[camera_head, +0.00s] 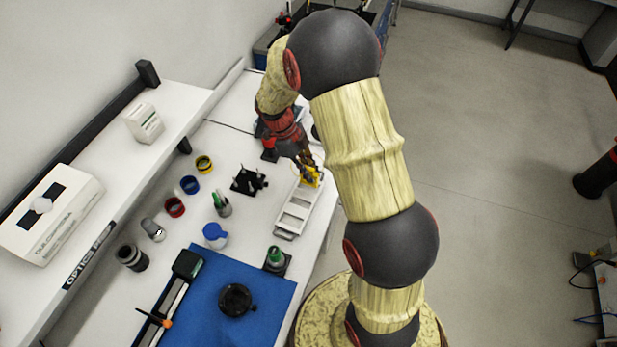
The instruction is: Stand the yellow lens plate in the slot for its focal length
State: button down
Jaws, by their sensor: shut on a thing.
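My gripper (304,172) reaches down from above at the far end of the pale slotted rack. It is shut on the yellow lens plate (313,178), of which only a small yellow part shows beside the fingers. The rack (283,233) is a long light tray with several compartments, lying along the right edge of the bench. The plate is at the rack's far end; I cannot tell whether it is above a slot or inside one. Slot labels are too small to read. My fingers hide part of the plate.
Left of the rack stand a black post holder (248,181), a green-topped container (221,204) and a blue-lidded jar (215,235). Yellow (204,164), blue (190,185) and red (174,207) rings lie further left. A blue mat (262,292) with a black round part (235,300) is nearer.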

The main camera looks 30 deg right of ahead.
jog(key=shift+w+d+f, duration=0.2)
jog(key=shift+w+f, duration=0.2)
jog(key=shift+f, duration=0.15)
jog(key=shift+w+d+f, duration=0.2)
jog(key=shift+w+f, duration=0.2)
jog(key=shift+f, duration=1.7)
jog(key=shift+f, duration=0.15)
jog(key=c, duration=1.9)
grip_release()
